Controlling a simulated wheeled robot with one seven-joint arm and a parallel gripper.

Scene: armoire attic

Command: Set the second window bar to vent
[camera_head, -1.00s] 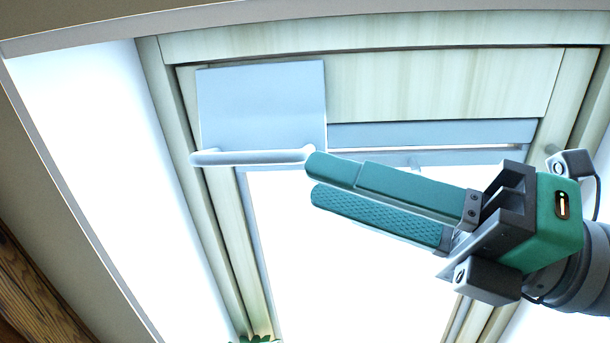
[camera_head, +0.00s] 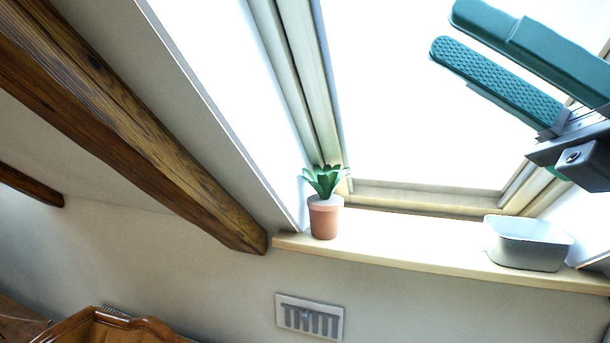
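My gripper (camera_head: 442,32) is at the upper right, in front of the bright window pane. Its two green fingers are a little apart, with a narrow gap and nothing seen between them. The skylight window (camera_head: 425,193) shows only its lower and side frame parts and the bright glass. The window bar at the top of the frame is out of view now.
A potted plant (camera_head: 324,218) stands on the sill (camera_head: 400,257), with a white basin (camera_head: 527,243) at its right end. A wall vent grille (camera_head: 309,317) is below. A wooden beam (camera_head: 130,120) slopes along the left. A wooden furniture top (camera_head: 110,328) shows at the bottom left.

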